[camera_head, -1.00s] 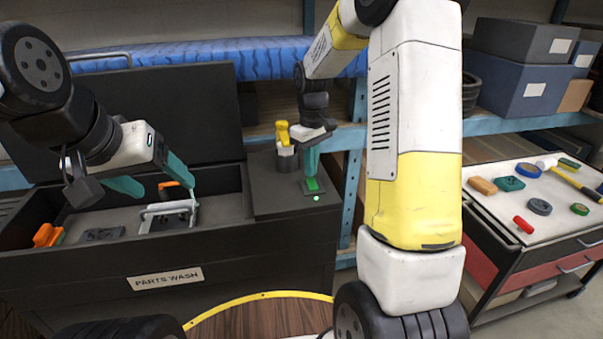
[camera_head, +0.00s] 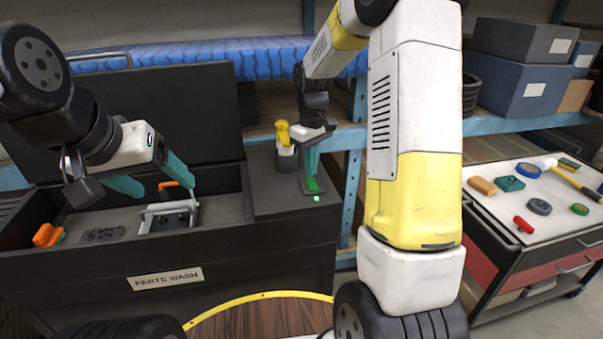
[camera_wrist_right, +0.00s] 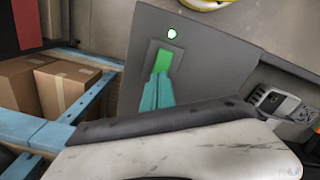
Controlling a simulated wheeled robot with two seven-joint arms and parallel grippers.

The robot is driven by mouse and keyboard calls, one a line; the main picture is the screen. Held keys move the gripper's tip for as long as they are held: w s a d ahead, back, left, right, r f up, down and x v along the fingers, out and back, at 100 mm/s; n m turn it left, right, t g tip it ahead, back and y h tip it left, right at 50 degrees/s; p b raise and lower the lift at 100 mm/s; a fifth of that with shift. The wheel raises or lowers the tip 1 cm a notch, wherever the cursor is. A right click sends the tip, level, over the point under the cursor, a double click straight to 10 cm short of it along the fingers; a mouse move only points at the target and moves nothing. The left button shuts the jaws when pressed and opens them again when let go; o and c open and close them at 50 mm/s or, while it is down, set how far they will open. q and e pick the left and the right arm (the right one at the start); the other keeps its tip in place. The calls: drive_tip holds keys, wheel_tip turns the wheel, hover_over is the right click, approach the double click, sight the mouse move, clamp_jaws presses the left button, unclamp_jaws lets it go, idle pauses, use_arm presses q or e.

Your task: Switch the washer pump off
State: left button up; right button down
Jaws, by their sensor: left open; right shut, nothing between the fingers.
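The washer pump switch (camera_head: 313,185) is a green rocker on a dark plate on the right deck of the parts washer (camera_head: 110,288). It also shows in the right wrist view (camera_wrist_right: 164,60). A small indicator light (camera_head: 316,198) beside it glows green. My right gripper (camera_head: 311,176) is shut and empty, its teal fingertips at the rocker's edge; I cannot tell whether they touch it. In the right wrist view the fingertips (camera_wrist_right: 160,78) cover one end of the rocker. My left gripper (camera_head: 158,190) is open over the washer basin, near a grey metal part with a handle (camera_head: 168,214).
A dark cup with a yellow-topped item (camera_head: 286,150) stands on the deck close to my right gripper. An orange-handled brush (camera_head: 48,235) lies in the basin. A tool cart (camera_head: 530,205) stands at the right. Blue shelving (camera_head: 350,190) is behind.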

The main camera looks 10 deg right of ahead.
sight(311, 180)
drive_tip(key=shift+f, duration=1)
idle(0.8)
drive_tip(key=shift+r, duration=3.55)
drive_tip(key=s+r+m+t+y, duration=0.1)
drive_tip(key=s+r+m+t, duration=0.2)
drive_tip(key=s+r, duration=0.8)
drive_tip(key=s+a+m+t+y, duration=0.1)
drive_tip(key=s+a+m+t, duration=0.1)
drive_tip(key=s, duration=1.1)
drive_tip(key=shift+s+f+m+t, duration=0.15)
drive_tip(key=shift+m+t, duration=0.25)
drive_tip(key=shift+t, duration=0.2)
